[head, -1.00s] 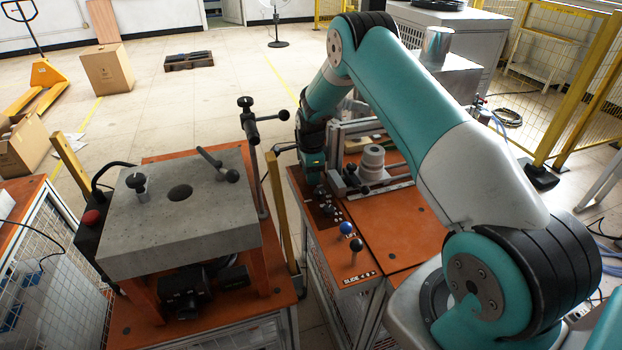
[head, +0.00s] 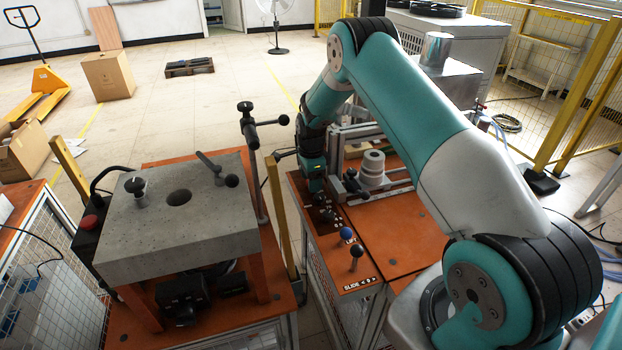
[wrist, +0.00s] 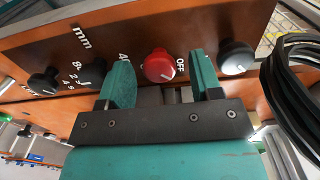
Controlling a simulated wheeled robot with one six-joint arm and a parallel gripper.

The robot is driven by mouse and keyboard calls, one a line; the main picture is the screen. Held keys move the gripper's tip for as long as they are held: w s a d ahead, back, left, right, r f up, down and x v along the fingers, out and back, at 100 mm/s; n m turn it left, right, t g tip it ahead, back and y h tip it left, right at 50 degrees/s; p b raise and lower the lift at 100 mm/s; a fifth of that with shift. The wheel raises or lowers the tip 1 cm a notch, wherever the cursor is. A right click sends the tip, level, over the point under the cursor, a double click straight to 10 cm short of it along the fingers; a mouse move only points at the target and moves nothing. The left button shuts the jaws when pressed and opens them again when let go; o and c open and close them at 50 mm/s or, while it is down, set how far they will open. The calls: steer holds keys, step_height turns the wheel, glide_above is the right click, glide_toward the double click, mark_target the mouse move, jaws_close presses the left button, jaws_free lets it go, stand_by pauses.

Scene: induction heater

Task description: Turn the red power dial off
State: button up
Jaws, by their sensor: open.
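The red power dial (wrist: 159,66) is on a brown panel in the wrist view, with the label "OFF" to its right. A white pointer line shows on its face, aimed toward the lower right. My gripper (wrist: 160,82) is open, with one teal finger on each side of the dial. Gaps show between the dial and both fingers, so they look apart from it. In the head view my gripper (head: 318,192) is low over the control panel of the orange bench, and the red dial is hidden there.
Black knobs sit to the left (wrist: 92,72) and right (wrist: 236,57) of the red dial, the right one close to my finger. Black cable coils (wrist: 292,90) hang at the right. Blue (head: 346,233) and black (head: 356,250) ball levers stand on the orange bench (head: 400,237).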

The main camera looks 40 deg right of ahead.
step_height(320, 180, up, 17)
steer(key=b, duration=0.4)
steer(key=shift+r, duration=0.2)
